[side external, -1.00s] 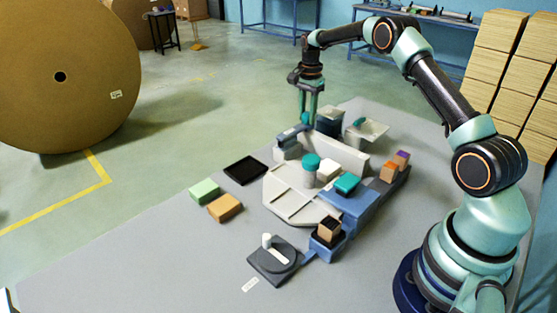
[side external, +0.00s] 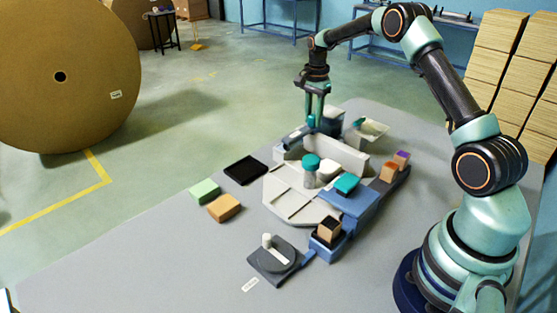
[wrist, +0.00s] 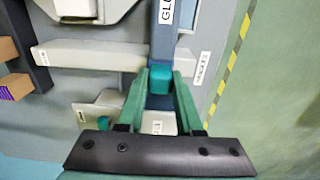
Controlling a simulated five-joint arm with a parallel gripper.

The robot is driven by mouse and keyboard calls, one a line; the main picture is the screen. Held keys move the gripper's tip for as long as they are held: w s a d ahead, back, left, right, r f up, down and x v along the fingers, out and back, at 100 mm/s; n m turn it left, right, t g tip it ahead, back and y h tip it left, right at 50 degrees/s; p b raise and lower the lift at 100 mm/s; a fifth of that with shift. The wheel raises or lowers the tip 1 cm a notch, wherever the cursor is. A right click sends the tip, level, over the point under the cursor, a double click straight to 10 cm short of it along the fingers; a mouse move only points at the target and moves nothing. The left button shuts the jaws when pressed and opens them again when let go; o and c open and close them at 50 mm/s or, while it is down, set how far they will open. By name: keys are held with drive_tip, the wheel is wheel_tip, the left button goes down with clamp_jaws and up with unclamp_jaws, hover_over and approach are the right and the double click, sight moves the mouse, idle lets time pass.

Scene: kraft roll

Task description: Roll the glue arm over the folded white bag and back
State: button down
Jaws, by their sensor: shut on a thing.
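My gripper (side external: 316,116) is shut on the teal knob (wrist: 160,80) of the blue-grey glue arm (wrist: 163,45). The arm carries a partly cut-off "GLU" label in the wrist view. In the side view the glue arm (side external: 295,138) shows behind the pale machine bed (side external: 292,197), at the left end of the upright pale wall. A white block (side external: 328,170) sits on the bed beside a teal-capped post (side external: 311,164). I cannot tell for sure which pale piece is the folded white bag.
A black tray (side external: 245,170), a green block (side external: 204,191) and an orange block (side external: 224,208) lie left of the bed. A dark turntable (side external: 276,262) stands in front. A pale tray (side external: 372,131) stands behind. The table's front left is clear.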

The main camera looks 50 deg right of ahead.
drive_tip(key=s, duration=1.6)
drive_tip(key=shift+s+r, duration=0.1)
drive_tip(key=c, duration=0.6)
unclamp_jaws()
drive_tip(key=shift+o, duration=0.2)
wheel_tip(320, 180, up, 12)
